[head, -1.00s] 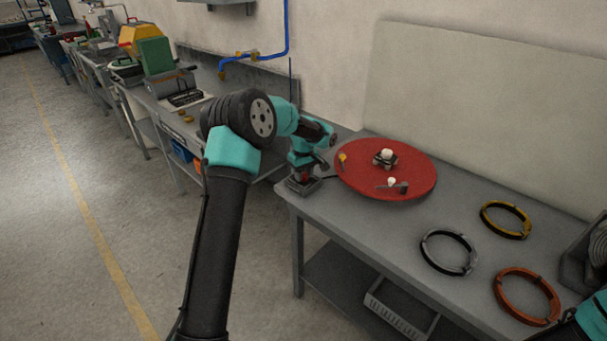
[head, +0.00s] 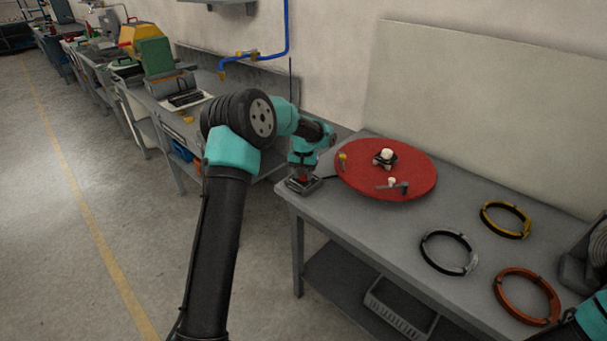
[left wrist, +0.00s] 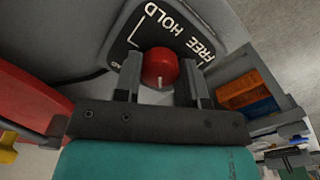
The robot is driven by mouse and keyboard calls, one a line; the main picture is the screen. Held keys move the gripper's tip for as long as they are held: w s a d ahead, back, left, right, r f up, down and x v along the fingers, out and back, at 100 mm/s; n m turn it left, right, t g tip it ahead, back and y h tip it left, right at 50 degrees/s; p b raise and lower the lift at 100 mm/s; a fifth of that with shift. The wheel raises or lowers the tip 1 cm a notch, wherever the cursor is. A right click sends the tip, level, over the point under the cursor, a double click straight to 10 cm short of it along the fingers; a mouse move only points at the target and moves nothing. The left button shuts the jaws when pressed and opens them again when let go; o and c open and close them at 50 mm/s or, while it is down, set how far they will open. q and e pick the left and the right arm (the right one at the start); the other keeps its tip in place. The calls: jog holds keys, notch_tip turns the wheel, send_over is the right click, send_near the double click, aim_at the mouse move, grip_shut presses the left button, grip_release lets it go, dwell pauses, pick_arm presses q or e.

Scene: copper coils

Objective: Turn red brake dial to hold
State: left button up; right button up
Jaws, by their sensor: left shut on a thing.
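The red brake dial (left wrist: 160,68) sits on a dark plate (left wrist: 140,22) lettered FREE and HOLD in the left wrist view. A small pale mark shows on the dial's near side. My left gripper (left wrist: 160,85) is shut on the dial, one finger on each side of it. In the head view my left gripper (head: 303,178) is over the dial box at the table's left corner, where only a little red shows.
A red round turntable (head: 400,184) with a white-topped hub stands right of the dial. Black (head: 430,262), yellow (head: 506,206) and orange (head: 508,309) rings lie on the grey table (head: 365,222). A crate (head: 398,310) is on the shelf below.

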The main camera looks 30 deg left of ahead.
pick_arm(q)
jog(key=m, duration=1.4)
jog(key=shift+m, duration=0.3)
jog(key=m, duration=1.1)
jog(key=shift+m, duration=0.3)
jog(key=o, duration=0.9)
jog(key=shift+r, duration=0.15)
